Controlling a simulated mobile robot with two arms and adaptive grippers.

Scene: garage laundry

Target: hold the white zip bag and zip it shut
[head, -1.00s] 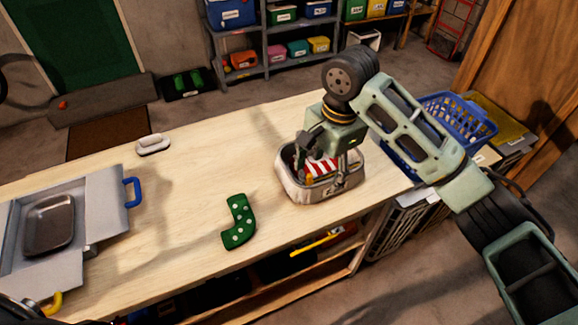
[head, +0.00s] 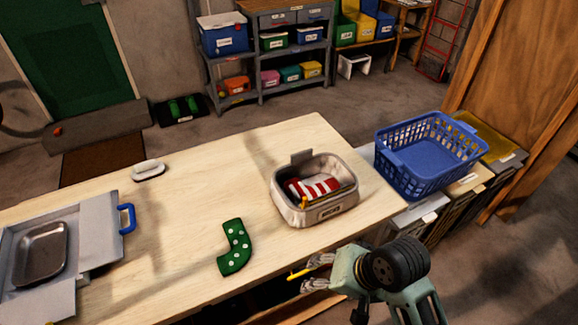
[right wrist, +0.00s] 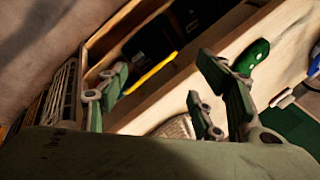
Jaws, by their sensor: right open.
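The white zip bag (head: 292,212) stands upright near the right end of the worktop in the head view. Its top is open, and a red-and-white striped item (head: 300,188) shows inside. A small grey tab stands up at its back rim, and a small orange piece shows at its front left rim. My right gripper (head: 313,272) is open and empty, in front of and below the bag, by the table's front edge and apart from the bag. Its spread fingers also show in the right wrist view (right wrist: 160,88). My left gripper is out of view.
A green dotted piece (head: 236,247) lies left of the bag. A white-handled object (head: 149,171) and a grey case with a metal tray (head: 40,255) are farther left. A blue basket (head: 429,157) stands right of the table. The worktop's middle is mostly clear.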

